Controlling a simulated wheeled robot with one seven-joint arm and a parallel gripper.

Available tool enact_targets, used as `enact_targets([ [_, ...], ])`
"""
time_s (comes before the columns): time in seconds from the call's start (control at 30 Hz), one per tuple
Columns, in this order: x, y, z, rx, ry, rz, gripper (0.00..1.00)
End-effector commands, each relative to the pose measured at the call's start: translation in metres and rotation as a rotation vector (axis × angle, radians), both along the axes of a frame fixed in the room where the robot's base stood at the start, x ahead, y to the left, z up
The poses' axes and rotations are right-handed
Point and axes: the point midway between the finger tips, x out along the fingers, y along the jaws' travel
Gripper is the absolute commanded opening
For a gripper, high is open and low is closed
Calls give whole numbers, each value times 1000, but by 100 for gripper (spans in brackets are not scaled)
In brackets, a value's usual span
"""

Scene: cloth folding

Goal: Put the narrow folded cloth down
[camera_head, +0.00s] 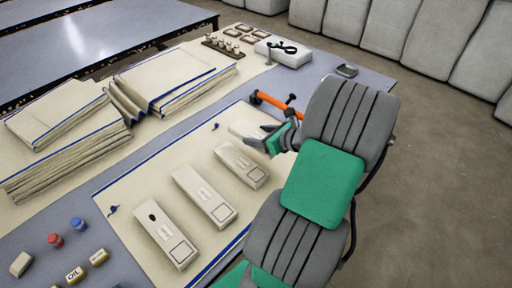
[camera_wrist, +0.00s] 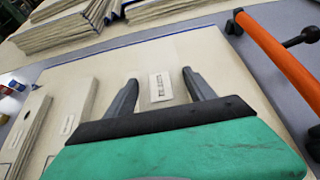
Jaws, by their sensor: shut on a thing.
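A narrow folded beige cloth (camera_head: 250,127) is at the far end of a row of similar folded cloths, on a beige mat with a blue border (camera_head: 135,190). My gripper (camera_head: 270,142) is at this cloth and partly hides it. In the wrist view my gripper (camera_wrist: 159,88) has its two dark fingers on either side of the cloth, with a white printed label (camera_wrist: 160,87) between them. It is shut on the cloth. The cloth looks low over the mat; I cannot tell whether it touches.
Other folded cloths (camera_head: 242,165) lie nearer on the mat. Stacks of larger cloth (camera_head: 70,150) stand on the left. An orange-handled tool (camera_head: 275,104) lies just beyond my gripper. Small bottles and jars (camera_head: 75,275) are at the near left.

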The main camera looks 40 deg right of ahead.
Motion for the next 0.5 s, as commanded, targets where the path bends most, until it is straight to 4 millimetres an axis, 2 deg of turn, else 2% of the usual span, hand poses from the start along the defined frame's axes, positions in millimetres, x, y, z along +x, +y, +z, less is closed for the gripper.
enact_targets([
  [0.03, 5, -4, -16, 7, 3, 2, 20],
  [0.1, 13, -12, -28, 6, 2, 1, 20],
  [0.37, 28, -28, -53, 4, 2, 0, 20],
  [0.5, 28, -28, -77, 6, 3, -1, 20],
])
